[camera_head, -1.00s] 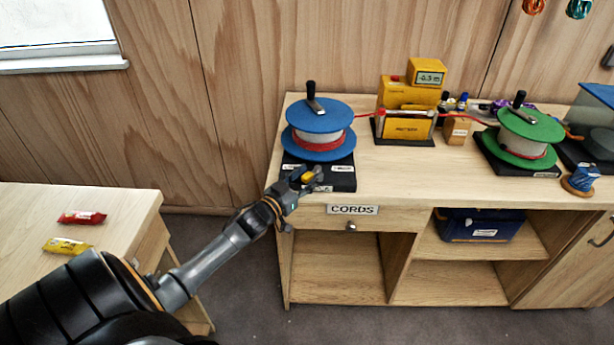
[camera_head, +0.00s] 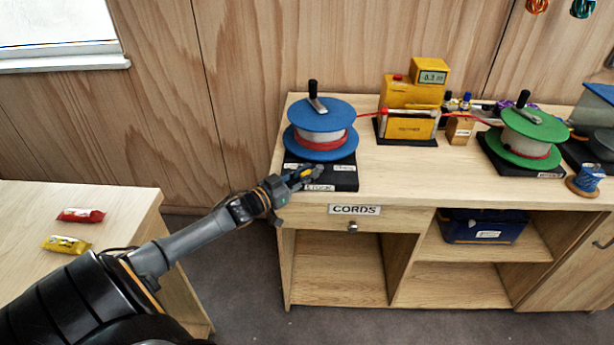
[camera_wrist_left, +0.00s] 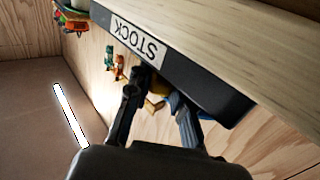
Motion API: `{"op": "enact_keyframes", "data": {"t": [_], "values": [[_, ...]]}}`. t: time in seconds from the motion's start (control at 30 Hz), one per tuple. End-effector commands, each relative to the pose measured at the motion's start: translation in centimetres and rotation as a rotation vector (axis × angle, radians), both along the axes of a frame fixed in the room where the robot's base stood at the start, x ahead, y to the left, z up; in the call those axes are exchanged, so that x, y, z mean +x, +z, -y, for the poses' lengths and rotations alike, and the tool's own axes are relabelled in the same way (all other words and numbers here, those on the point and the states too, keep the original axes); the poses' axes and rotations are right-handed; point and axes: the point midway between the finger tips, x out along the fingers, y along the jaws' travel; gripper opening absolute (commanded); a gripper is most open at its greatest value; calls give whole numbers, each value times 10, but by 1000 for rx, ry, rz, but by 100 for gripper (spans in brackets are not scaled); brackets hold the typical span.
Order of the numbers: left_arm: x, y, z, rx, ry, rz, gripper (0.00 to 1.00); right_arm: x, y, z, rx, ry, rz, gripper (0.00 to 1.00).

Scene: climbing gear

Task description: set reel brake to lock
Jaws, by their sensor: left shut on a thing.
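The blue cord reel (camera_head: 320,116) stands on a black base (camera_head: 341,178) at the bench's left end. It has blue flanges, red cord and a crank on top. The STOCK label is on the base's front edge (camera_wrist_left: 196,78), upside down in the left wrist view. My left gripper (camera_head: 312,174) is at the front of this base, shut on a small part that looks like the reel brake lever. The fingers mostly hide that part, and its setting cannot be read. In the wrist view the gripper (camera_wrist_left: 156,98) is right beside the base edge. My right gripper is not in view.
A yellow meter (camera_head: 411,95) stands right of the blue reel, with red cord running through to a green reel (camera_head: 532,137). A CORDS drawer (camera_head: 380,222) is below. Two wrapped bars lie on the left table (camera_head: 125,200).

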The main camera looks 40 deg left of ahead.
Motion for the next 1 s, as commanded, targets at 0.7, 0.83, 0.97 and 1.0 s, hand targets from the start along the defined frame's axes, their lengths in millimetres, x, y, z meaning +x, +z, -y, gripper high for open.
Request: {"op": "enact_keyframes", "data": {"t": [0.7, 0.83, 0.97, 1.0], "values": [[-3, -1, -1, -1, 2, -2, 45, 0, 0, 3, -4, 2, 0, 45], [-14, -1, -3, 0, 2, -3, 45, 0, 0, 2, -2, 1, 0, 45], [-34, -1, -6, 1, 1, -5, 45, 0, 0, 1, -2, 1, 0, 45], [-41, -2, -7, 0, 2, -5, 45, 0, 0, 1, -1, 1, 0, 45]]}}
